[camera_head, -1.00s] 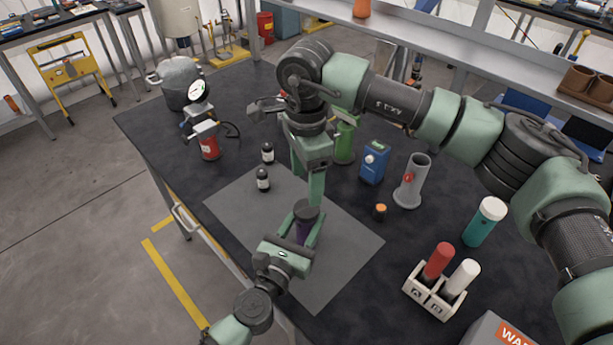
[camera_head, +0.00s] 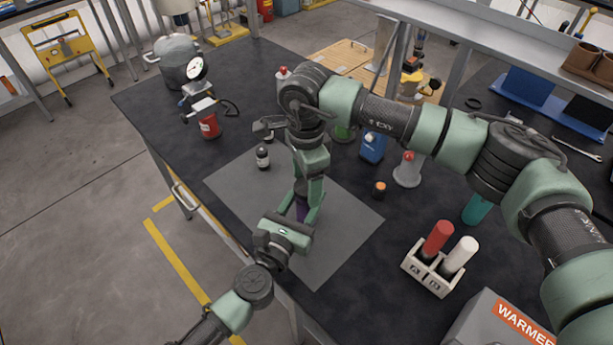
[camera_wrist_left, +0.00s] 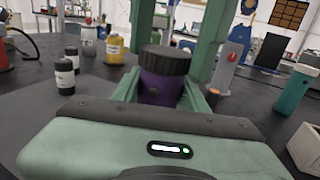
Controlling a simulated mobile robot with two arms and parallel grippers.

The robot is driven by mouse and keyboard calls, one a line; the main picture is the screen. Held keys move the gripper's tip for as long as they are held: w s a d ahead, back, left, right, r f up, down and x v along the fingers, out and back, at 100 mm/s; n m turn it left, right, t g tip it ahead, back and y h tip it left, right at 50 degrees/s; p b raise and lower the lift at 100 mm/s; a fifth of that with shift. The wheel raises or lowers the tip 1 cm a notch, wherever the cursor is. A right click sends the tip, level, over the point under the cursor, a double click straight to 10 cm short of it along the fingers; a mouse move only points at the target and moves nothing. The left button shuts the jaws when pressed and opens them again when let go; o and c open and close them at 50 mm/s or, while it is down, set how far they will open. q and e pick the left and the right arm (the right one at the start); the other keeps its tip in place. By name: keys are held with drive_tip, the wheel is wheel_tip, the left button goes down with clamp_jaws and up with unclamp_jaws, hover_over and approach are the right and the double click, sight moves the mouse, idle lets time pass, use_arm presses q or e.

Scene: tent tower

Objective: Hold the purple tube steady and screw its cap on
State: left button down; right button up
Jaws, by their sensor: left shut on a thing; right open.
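The purple tube (camera_head: 301,209) stands upright above the grey mat, between the fingers of my left gripper (camera_head: 300,215). In the left wrist view the purple tube (camera_wrist_left: 160,88) shows below its black ridged cap (camera_wrist_left: 165,60), which sits on its top. How tightly the cap is seated cannot be seen. My right gripper (camera_head: 308,186) points down from above, open. In the left wrist view its two green fingers (camera_wrist_left: 176,45) stand apart on either side of the cap. The right gripper hides the cap in the head view.
A grey mat (camera_head: 340,235) lies under the tube. A dark bottle (camera_head: 263,157) stands left. A warmer box (camera_head: 490,325) is at front right.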

drive_tip(key=c, duration=1.5)
drive_tip(key=shift+o, duration=0.2)
drive_tip(key=m, duration=1.4)
drive_tip(key=shift+m, duration=0.3)
drive_tip(key=o, duration=1.6)
drive_tip(key=shift+r, duration=0.1)
wheel_tip(320, 180, up, 12)
drive_tip(key=shift+f, duration=0.1)
